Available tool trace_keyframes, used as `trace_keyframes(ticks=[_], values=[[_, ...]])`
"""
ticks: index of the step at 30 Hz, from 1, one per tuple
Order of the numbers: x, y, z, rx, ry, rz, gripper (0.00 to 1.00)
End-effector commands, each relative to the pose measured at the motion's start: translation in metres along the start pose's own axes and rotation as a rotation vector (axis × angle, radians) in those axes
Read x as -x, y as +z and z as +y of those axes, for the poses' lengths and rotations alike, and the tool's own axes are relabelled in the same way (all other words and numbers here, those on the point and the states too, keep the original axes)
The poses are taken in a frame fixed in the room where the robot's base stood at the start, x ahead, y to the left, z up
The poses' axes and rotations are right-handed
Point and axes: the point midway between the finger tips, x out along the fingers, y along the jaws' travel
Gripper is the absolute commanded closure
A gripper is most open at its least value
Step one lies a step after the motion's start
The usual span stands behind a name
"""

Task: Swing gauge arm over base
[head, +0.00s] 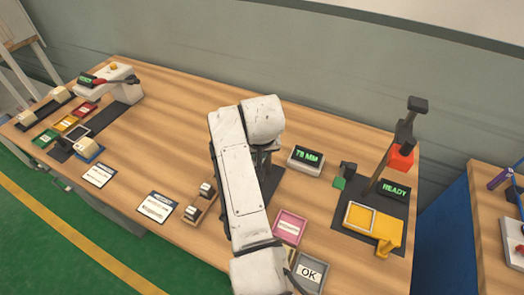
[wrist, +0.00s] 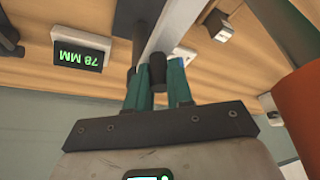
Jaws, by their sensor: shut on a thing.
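My gripper (wrist: 158,85) shows in the wrist view with its teal fingers closed around a dark round knob (wrist: 157,70). The knob sits by a pale grey bar (wrist: 165,28), which looks like the gauge arm. A dark base plate (wrist: 133,18) lies beyond the bar. In the head view my own arm covers the gripper and most of the gauge; part of the dark base (head: 271,186) shows at its right. The gauge display (head: 306,158) reads 78 MM and also shows upside down in the wrist view (wrist: 82,50). Whether the bar lies over the base is unclear.
A pink tray (head: 290,228) and a grey OK tray (head: 310,273) stand near the front edge. A post stand (head: 390,150) with a READY display and yellow tray (head: 360,217) is at right. A white device (head: 118,82) and small trays are at far left.

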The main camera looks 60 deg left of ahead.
Motion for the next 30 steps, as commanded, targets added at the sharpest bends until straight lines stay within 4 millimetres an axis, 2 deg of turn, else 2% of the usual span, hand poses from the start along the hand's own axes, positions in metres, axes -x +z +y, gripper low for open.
trace_keyframes(ticks=[18,19,26,30], values=[[0.0005,-0.0029,-0.002,-0.039,0.017,0.003,1.0],[0.0005,-0.0029,-0.002,-0.039,0.017,0.003,0.77],[0.0,-0.0021,-0.0018,-0.039,0.016,0.001,0.55],[-0.0003,-0.0017,-0.0017,-0.039,0.017,0.0,0.54]])
